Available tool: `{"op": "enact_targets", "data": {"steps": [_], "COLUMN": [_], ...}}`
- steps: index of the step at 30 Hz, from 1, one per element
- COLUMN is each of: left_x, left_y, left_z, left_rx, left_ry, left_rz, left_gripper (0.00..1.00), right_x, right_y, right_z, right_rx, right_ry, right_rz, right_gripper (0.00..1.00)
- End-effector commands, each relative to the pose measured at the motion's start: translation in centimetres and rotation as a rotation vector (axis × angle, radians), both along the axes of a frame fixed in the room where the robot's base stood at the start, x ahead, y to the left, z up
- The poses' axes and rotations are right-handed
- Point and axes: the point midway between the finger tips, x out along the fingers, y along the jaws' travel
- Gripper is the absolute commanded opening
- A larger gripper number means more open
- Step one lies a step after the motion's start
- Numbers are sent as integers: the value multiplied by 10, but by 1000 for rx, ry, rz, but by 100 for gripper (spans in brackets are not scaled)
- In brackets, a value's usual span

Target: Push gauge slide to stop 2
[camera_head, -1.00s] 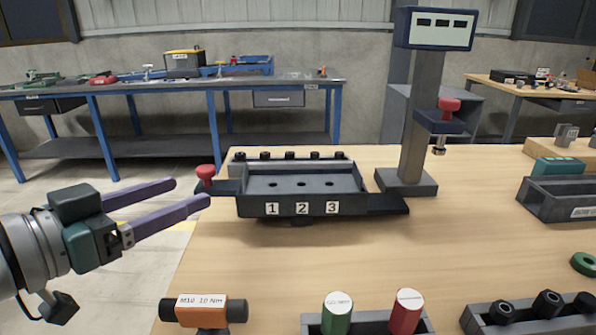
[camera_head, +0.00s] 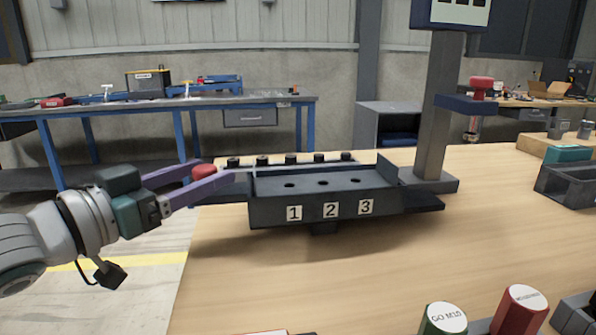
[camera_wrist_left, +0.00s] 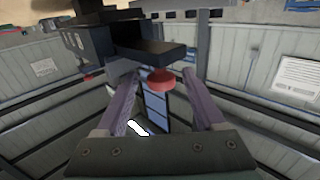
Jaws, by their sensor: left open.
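The gauge fixture (camera_head: 275,212) is a dark tray-like block on the wooden table, with labels 1, 2 and 3 on its front face and a hole above each label. A red knob (camera_head: 204,171) stands at its left end on a dark flat bar; the bar's other end (camera_head: 425,201) shows at the right. My left gripper (camera_head: 215,171) is open, with its purple fingers on either side of the knob. In the left wrist view the red knob (camera_wrist_left: 161,82) shows between the spread fingers. Contact with the knob cannot be told. My right gripper is not in view.
A grey post (camera_head: 437,110) with a display stands behind the fixture at right, carrying another red knob (camera_head: 481,87). Green (camera_head: 443,318) and red (camera_head: 520,308) cylinders stand at the front. A dark bin (camera_head: 568,185) is at right.

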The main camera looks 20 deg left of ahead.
Motion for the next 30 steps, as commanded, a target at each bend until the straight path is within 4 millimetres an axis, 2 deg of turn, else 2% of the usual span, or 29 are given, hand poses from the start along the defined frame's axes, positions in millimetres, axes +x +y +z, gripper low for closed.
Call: {"op": "enact_targets", "data": {"steps": [6, 14, 30], "left_x": [12, 12, 12], "left_y": [-3, -3, -3], "left_z": [0, 0, 0], "left_rx": [1, 1, 1], "left_ry": [-1, 1, 0], "left_rz": [0, 0, -1], "left_gripper": [70, 69, 9], "right_x": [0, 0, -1], "right_y": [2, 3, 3], "right_z": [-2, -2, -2], "right_rx": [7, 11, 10], "right_ry": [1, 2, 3], "right_rz": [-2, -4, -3], "right_gripper": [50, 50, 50]}}
